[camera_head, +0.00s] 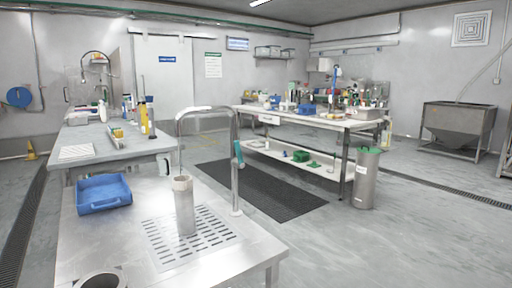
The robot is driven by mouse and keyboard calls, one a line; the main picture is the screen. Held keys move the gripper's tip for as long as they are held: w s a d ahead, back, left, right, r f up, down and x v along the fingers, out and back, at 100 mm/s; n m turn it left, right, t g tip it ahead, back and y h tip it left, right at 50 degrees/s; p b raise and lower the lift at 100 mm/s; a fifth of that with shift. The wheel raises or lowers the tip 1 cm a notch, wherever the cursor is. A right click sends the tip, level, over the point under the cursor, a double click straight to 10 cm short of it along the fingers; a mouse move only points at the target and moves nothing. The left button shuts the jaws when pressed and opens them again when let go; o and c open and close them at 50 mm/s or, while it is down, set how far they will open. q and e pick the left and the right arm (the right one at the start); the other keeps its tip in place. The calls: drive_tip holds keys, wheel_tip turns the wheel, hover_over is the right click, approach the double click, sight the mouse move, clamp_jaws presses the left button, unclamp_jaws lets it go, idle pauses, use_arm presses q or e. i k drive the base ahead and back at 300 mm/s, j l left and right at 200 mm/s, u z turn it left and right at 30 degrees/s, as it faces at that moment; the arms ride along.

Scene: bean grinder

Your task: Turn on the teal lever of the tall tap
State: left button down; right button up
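The tall tap (235,160) stands upright near the right edge of the steel counter (135,240). Its metal pipe bends over at the top and runs left, with the spout end coming down above a cylinder. The teal lever (239,153) sits on the upright pipe, about halfway up, and looks roughly vertical. A tall grey cylinder (185,207) stands on the slotted drain grate (215,244) under the spout. Whether water flows cannot be made out. Neither of my grippers shows in this view.
A blue tray (103,194) sits on the counter's left side, and a round opening (100,281) is at the front. Behind are a cluttered bench (75,140), a workbench (310,120), a metal bin (366,180) and a black floor mat (262,188).

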sight(238, 149)
drive_tip(key=i+l+z, duration=0.2)
drive_tip(key=i+l, duration=0.3)
drive_tip(key=l, duration=0.2)
drive_tip(key=i+l+z, duration=0.15)
drive_tip(key=i+l, duration=0.35)
drive_tip(key=l, duration=0.1)
